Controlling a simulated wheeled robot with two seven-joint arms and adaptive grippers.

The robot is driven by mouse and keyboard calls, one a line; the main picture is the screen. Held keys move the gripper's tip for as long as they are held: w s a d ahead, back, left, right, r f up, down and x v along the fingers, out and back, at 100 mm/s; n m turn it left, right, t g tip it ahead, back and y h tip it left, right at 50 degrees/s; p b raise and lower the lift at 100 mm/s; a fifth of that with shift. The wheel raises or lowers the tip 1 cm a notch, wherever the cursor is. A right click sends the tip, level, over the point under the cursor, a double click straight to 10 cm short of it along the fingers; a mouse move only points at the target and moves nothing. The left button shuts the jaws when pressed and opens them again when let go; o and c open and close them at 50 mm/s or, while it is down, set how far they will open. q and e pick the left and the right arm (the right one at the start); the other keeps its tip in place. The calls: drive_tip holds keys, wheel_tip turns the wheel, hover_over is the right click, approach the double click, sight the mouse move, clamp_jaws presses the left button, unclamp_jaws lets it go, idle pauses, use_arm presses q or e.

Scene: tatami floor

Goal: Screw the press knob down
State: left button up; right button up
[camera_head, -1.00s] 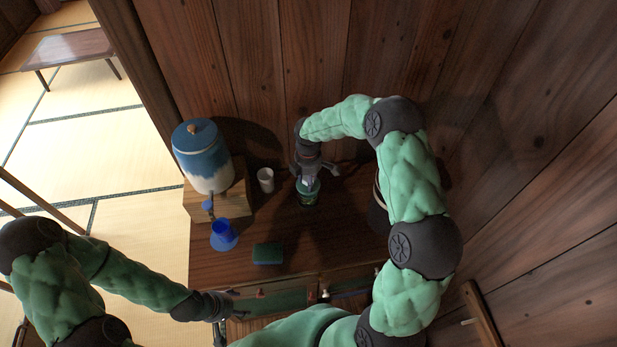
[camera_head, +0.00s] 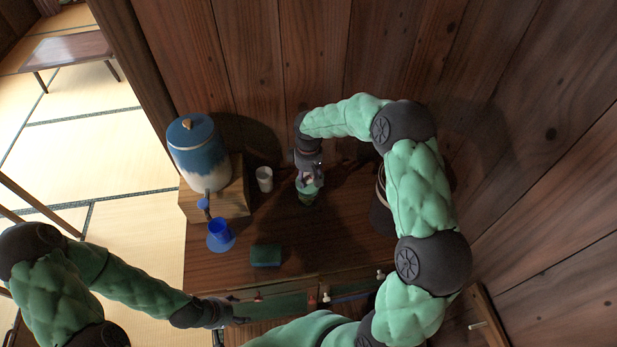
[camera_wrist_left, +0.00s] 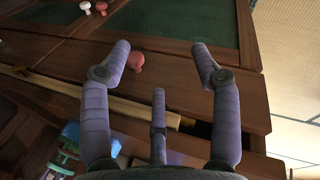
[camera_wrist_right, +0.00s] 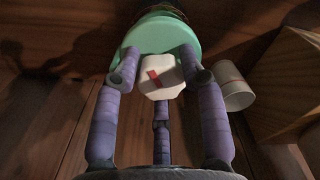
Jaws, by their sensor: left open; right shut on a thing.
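The press (camera_head: 307,197) stands on the wooden cabinet top near the back wall, with a green upper part that also shows in the right wrist view (camera_wrist_right: 150,35). On it is a pale, many-sided knob (camera_wrist_right: 160,78) with a red mark. My right gripper (camera_head: 309,183) reaches down from above and is shut on the knob, one finger on each side in the right wrist view. The knob is mostly hidden in the head view. My left gripper (camera_head: 240,312) is open and empty by the cabinet's front edge, near a red drawer knob (camera_wrist_left: 137,61).
A blue and white dispenser (camera_head: 197,155) stands on a wooden block (camera_head: 228,198) at left, with a blue cup (camera_head: 220,229) below its tap. A white cup (camera_head: 265,180) stands left of the press. A green block (camera_head: 266,255) lies near the front. Drawers line the front.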

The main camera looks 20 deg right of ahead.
sight(308, 176)
drive_tip(key=shift+s+a+f+m+b, duration=0.1)
drive_tip(key=shift+s+f+m+b, duration=0.1)
drive_tip(key=shift+f+m+b, duration=0.25)
drive_tip(key=shift+s+a+f+m+b, duration=0.15)
drive_tip(key=shift+f+m, duration=0.15)
drive_tip(key=shift+m, duration=0.35)
drive_tip(key=m+b, duration=0.1)
drive_tip(key=m, duration=0.2)
drive_tip(key=m+b, duration=0.1)
drive_tip(key=m, duration=0.3)
drive_tip(key=shift+r+m, duration=0.1)
drive_tip(key=shift+m, duration=0.3)
drive_tip(key=o, duration=0.6)
drive_tip(key=shift+o, duration=1.1)
drive_tip(key=shift+w, duration=0.1)
drive_tip(key=shift+w+d+r+p, duration=0.15)
drive_tip(key=shift+r+p, duration=1.3)
drive_tip(key=shift+r, duration=1)
drive_tip(key=shift+w+d+r+p, duration=0.1)
drive_tip(key=shift+r+p, duration=1.35)
drive_tip(key=shift+r, duration=0.95)
